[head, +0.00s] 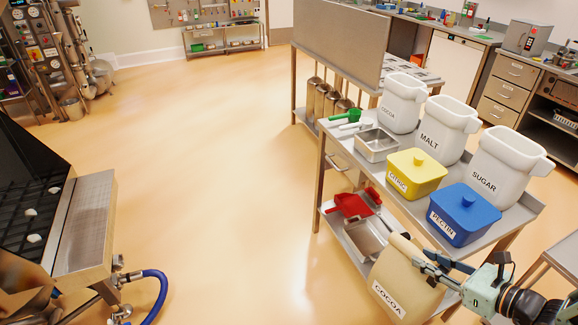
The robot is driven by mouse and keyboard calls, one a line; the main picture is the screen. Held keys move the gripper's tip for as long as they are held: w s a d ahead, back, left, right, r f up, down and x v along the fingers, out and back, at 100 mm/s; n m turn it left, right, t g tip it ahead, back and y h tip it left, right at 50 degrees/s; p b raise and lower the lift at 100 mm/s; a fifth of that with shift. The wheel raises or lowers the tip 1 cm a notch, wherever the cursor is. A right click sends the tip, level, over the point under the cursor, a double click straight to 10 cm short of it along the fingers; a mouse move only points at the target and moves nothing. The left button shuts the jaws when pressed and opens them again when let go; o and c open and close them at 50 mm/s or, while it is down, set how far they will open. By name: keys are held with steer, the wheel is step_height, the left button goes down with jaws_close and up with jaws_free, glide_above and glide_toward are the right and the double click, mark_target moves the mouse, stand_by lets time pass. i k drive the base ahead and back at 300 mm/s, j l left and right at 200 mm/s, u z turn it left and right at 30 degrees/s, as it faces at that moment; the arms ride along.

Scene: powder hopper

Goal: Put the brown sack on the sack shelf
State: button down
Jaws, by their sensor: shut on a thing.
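The brown sack (398,279), labelled COCOA, hangs from my gripper (428,266) at the lower right of the head view. My gripper is shut on the sack near its upper right edge. The sack is in front of the near end of the metal cart (333,161) and hides part of its lower shelf. The sack is tilted, its label facing me. I cannot tell which surface is the sack shelf.
The cart carries white COCOA (401,106), MALT (440,132) and SUGAR (500,168) containers, a yellow box (416,174) and a blue box (464,215). A red scoop (352,204) lies on its lower shelf. The floor (215,150) left of it is open.

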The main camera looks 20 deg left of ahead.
mark_target(87, 218)
steer(key=j+u, duration=0.1)
steer(key=u, duration=0.55)
steer(key=j+u, duration=0.3)
steer(key=u, duration=0.15)
steer(key=j+u, duration=0.45)
steer(key=i+j+u, duration=0.2)
steer(key=j, duration=0.15)
steer(key=i+j+u, duration=0.2)
steer(key=i+j, duration=0.1)
steer(key=j, duration=0.2)
steer(key=i+j, duration=0.1)
steer(key=j, duration=0.2)
steer(key=i+j, duration=0.1)
steer(key=j, duration=0.2)
steer(key=u, duration=0.05)
